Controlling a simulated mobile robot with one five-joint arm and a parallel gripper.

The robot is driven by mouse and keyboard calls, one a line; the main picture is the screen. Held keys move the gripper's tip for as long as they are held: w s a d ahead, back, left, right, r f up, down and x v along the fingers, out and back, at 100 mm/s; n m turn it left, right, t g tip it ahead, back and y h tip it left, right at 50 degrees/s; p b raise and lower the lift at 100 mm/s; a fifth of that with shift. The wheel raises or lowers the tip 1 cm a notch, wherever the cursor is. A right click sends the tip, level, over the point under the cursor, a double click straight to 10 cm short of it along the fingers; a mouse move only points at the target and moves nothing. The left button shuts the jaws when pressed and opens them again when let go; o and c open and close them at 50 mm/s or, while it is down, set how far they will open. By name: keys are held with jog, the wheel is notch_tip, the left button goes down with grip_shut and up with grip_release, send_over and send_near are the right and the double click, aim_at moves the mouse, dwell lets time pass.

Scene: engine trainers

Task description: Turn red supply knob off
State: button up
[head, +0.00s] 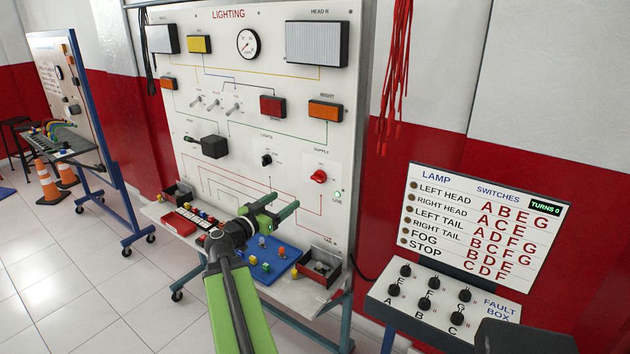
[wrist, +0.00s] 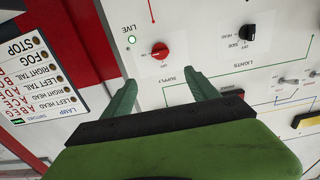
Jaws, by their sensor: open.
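The red supply knob (head: 319,176) is on the right part of the white LIGHTING board (head: 290,130), under the word SUPPLY. A small green lamp (head: 338,194) marked LIVE glows below and right of it. The knob also shows in the wrist view (wrist: 160,50), where the board appears upside down, with the green lamp (wrist: 132,40) beside it. I cannot tell the knob's exact setting. My gripper (head: 285,203) is open and empty, left of and below the knob in the head view. In the wrist view its two fingers (wrist: 163,90) point toward the knob, apart from it.
A black lights knob (head: 266,159) is left of the red knob. A blue tray (head: 260,275) and an open parts box (head: 318,268) lie on the shelf below. A fault box (head: 440,300) with several black knobs stands at right. Red cables (head: 396,60) hang above it.

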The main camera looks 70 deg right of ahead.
aim_at(316, 179)
jog(key=x, duration=1.7)
jog(key=shift+d, duration=0.2)
jog(key=c, duration=1.4)
